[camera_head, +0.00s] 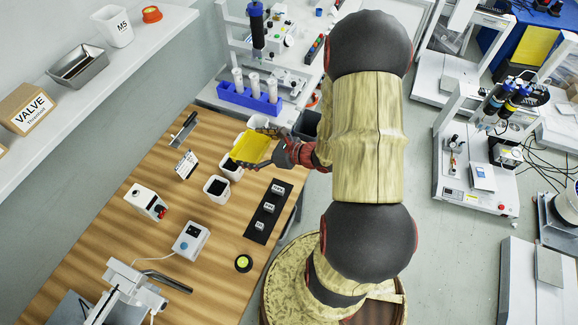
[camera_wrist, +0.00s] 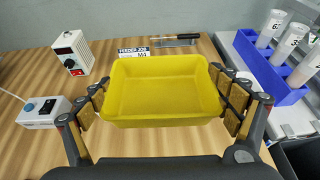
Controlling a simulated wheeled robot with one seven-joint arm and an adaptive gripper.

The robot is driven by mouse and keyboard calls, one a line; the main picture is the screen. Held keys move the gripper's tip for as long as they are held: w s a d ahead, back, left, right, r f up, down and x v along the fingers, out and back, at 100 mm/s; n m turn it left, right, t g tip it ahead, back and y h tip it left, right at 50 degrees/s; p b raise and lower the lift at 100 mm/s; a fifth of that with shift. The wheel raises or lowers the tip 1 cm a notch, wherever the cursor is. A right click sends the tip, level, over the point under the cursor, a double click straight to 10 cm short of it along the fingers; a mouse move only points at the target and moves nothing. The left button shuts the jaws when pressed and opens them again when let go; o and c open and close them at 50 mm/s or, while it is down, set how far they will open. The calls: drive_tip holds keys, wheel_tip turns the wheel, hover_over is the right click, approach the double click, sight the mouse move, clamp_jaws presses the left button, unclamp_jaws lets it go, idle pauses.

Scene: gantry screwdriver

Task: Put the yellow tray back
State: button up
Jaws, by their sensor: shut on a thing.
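The yellow tray (camera_wrist: 160,92) is empty and sits between the two fingers of my gripper (camera_wrist: 166,105) in the wrist view. The fingers press on its left and right sides. In the head view the yellow tray (camera_head: 251,147) is at the tip of my gripper (camera_head: 272,140), over the far right part of the wooden table (camera_head: 112,225). I cannot tell whether the tray's underside touches anything below it.
White bins (camera_head: 217,188) with dark contents stand near the tray. A sign (camera_wrist: 133,54) reading "FEEDER JOB M4" stands behind it. A blue rack (camera_head: 249,97) with white tubes is beyond the table. A black mat (camera_head: 268,212) with small labelled blocks lies closer.

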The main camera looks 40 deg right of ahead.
drive_tip(key=s+d+f+b, duration=0.1)
drive_tip(key=s+f, duration=0.1)
drive_tip(key=s, duration=0.4)
drive_tip(key=s+d+f+b, duration=0.1)
drive_tip(key=s+d, duration=0.1)
drive_tip(key=s, duration=0.5)
drive_tip(key=w+d+f+b, duration=0.1)
drive_tip(key=w+d+f, duration=0.1)
drive_tip(key=d+f, duration=0.1)
drive_tip(key=w+d+f+b, duration=0.2)
drive_tip(key=w+d+f, duration=0.1)
drive_tip(key=w+d+f+b, duration=0.1)
drive_tip(key=w+d+f, duration=0.2)
drive_tip(key=shift+w+d+f+b, duration=0.1)
drive_tip(key=shift+w+d+b, duration=0.05)
drive_tip(key=shift+d+b, duration=0.2)
drive_tip(key=shift+w+d+f, duration=0.1)
drive_tip(key=shift+f, duration=0.1)
drive_tip(key=f+b, duration=0.2)
drive_tip(key=f, duration=0.1)
drive_tip(key=shift+w+d+f, duration=0.1)
drive_tip(key=shift+d+f, duration=0.1)
drive_tip(key=shift+f, duration=0.1)
drive_tip(key=shift+r, duration=0.1)
